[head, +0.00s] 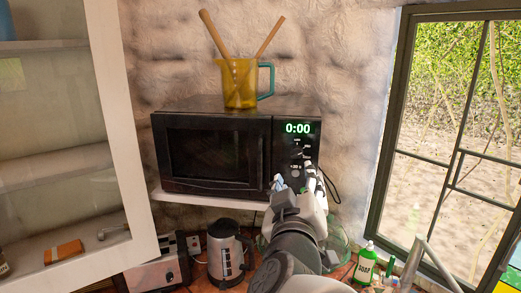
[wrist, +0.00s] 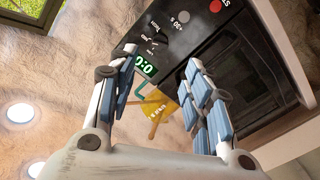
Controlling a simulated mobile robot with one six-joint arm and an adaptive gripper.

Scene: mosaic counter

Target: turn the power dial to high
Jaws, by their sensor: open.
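The black microwave (head: 215,152) sits on a shelf against the stone wall, its door shut and its green display reading 0:00. The power dial (head: 298,152) is on the control panel below the display; it is small and dark, and I cannot tell its setting. In the wrist view the dial (wrist: 161,38) shows at an angle beyond the fingertips, with small white labels beside it. My gripper (head: 295,178) is open and empty in front of the lower panel. In the wrist view its blue-padded fingers (wrist: 160,62) stand wide apart, and I see no contact with the dial.
A yellow jug (head: 240,84) with wooden utensils stands on the microwave. A grey button (wrist: 183,17) and a red button (wrist: 215,6) are near the dial. Below are a kettle (head: 226,250), toaster (head: 160,268) and green soap bottle (head: 365,264). An open cabinet door (head: 123,130) is at left.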

